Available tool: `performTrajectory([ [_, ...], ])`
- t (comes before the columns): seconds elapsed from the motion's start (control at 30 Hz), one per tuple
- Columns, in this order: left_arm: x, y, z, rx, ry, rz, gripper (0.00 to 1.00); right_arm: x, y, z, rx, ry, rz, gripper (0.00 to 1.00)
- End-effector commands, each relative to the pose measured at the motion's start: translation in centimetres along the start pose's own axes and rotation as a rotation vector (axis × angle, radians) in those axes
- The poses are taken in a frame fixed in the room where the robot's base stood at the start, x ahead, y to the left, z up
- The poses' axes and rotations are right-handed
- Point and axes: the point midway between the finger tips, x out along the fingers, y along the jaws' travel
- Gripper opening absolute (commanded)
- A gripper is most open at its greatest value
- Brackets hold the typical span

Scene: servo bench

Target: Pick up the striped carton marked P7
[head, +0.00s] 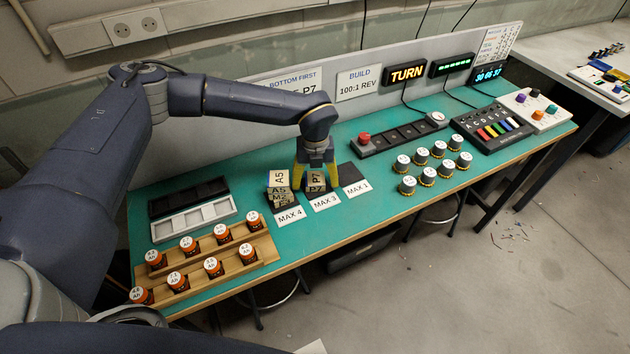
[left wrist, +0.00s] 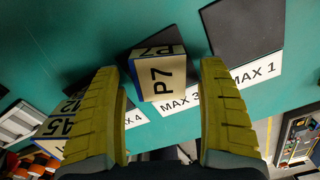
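The carton marked P7 (head: 316,178) stands on the dark pad behind the MAX 3 label. It is tan with a dark P7 on two faces; I cannot make out stripes. It also shows in the left wrist view (left wrist: 160,78), between and beyond my fingers. My left gripper (head: 316,172) points down over the carton, with its yellow fingers open on either side. In the left wrist view my left gripper (left wrist: 160,70) shows gaps between both fingers and the carton, so it holds nothing. My right gripper is not in view.
A stack of cartons with A5 on top (head: 279,180) stands close left, on the MAX 4 pad. The MAX 1 pad (head: 351,173) at right is empty.

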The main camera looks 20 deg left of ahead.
Motion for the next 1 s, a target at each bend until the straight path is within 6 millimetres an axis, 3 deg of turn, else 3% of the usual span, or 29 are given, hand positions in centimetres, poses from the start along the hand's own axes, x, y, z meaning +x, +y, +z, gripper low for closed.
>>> performTrajectory([
  [0.07, 0.0, 0.0, 0.0, 0.000, 0.000, 0.000, 0.66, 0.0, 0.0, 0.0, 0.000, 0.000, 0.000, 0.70],
  [0.47, 0.0, 0.0, 0.0, 0.000, 0.000, 0.000, 0.19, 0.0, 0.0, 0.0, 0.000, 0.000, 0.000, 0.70],
  [0.8, -0.1, 0.0, 0.0, 0.000, 0.000, 0.000, 0.18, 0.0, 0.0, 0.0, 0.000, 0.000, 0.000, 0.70],
  [1.0, -1.2, 0.0, 0.1, -0.001, 0.000, 0.000, 0.18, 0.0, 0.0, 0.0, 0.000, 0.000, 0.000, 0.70],
])
